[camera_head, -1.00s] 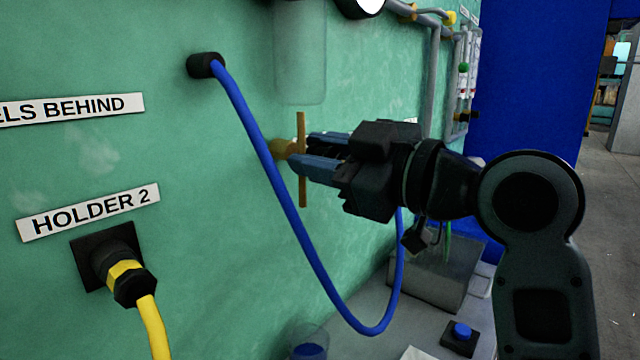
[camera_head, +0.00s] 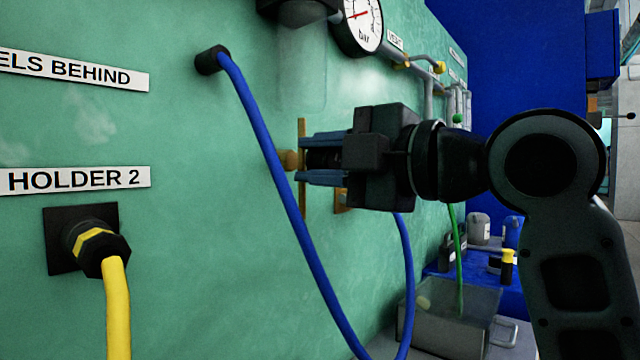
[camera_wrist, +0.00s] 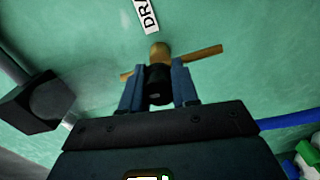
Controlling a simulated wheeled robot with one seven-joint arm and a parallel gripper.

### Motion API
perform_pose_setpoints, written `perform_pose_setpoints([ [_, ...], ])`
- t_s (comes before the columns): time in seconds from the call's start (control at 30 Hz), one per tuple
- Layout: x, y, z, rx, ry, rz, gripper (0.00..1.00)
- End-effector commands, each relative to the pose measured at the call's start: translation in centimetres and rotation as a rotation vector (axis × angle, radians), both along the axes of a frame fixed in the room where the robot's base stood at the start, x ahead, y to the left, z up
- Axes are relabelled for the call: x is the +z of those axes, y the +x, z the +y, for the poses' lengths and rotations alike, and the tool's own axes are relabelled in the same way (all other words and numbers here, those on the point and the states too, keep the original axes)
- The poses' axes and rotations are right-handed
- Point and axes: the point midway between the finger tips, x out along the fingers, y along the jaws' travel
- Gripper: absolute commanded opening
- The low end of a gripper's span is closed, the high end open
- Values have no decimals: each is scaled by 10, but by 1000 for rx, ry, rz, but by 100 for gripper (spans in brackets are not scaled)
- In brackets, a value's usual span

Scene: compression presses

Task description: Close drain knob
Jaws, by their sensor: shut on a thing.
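The drain knob (camera_head: 302,205) is a brass T-shaped handle on the green wall, and its thin bar stands close to vertical in the head view. In the wrist view, the knob (camera_wrist: 160,51) sits beside a label beginning "DRA" (camera_wrist: 146,14), and its bar slants across the picture. My gripper (camera_head: 304,160) reaches it from the right, with its two blue fingers at the bar, one above and one below the hub. It also shows in the wrist view (camera_wrist: 157,82), shut on the knob. The exact finger contact is partly hidden.
A blue hose (camera_head: 268,150) hangs from a black wall fitting and loops just in front of the knob. A pressure gauge (camera_head: 361,22) is above. A yellow cable (camera_head: 117,310) leaves the "HOLDER 2" socket at left. A grey bin (camera_head: 440,322) stands below right.

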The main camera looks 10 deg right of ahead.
Motion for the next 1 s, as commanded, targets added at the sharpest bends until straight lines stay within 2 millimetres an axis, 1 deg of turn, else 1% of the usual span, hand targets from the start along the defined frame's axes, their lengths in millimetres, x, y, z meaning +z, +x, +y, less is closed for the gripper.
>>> perform_pose_setpoints([
  [0.03, -3, -2, 2, 5, -20, -22, 0],
  [0.3, -2, -2, 2, 6, -95, -96, 0],
  [0.87, -2, -2, 3, 8, -118, -116, 0],
  [0.9, -2, -2, 3, 8, -118, -115, 30],
  [1.0, -2, -2, 3, 7, -118, -116, 40],
])
